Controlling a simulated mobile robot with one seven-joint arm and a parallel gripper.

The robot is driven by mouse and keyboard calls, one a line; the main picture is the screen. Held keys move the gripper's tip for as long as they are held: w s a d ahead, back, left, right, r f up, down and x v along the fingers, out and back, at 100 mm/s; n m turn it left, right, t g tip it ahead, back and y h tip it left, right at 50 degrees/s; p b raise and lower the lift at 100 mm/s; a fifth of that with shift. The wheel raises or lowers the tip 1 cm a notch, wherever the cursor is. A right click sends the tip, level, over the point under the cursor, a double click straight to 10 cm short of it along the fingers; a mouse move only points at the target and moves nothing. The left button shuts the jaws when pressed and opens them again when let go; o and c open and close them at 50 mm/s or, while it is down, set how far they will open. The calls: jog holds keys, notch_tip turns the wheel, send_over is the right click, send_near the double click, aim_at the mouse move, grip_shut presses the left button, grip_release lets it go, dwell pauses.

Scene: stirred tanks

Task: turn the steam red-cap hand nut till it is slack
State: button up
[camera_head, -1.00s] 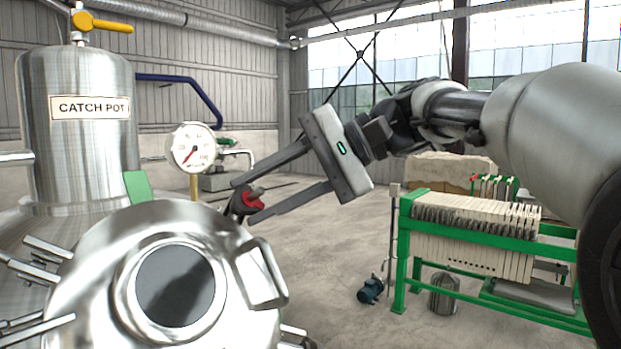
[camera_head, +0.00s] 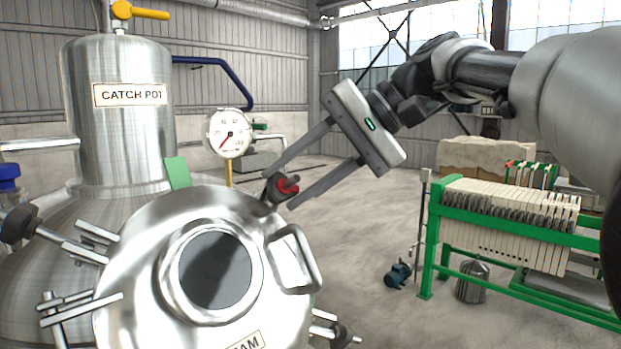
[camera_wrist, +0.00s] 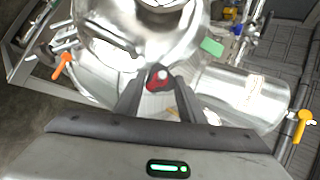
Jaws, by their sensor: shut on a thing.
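The red-cap hand nut (camera_head: 288,185) sits at the upper right rim of the round steel lid (camera_head: 150,250), which has a dark glass port and a partly visible label ending in "AM". My gripper (camera_head: 279,187) reaches down from the right with its two long fingers on either side of the nut, shut on it. In the wrist view the red cap (camera_wrist: 158,77) shows between the fingertips (camera_wrist: 157,84). The nut's dark body is partly hidden by the fingers, and its thread cannot be seen.
The catch pot (camera_head: 120,140) stands behind the lid at left, with a pressure gauge (camera_head: 229,133) and a green tab (camera_head: 177,172) near the nut. A lid handle (camera_head: 295,258) lies just below.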

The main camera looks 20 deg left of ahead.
jog(key=o, duration=1)
jog(key=shift+o, duration=0.2)
jog(key=v, duration=1.2)
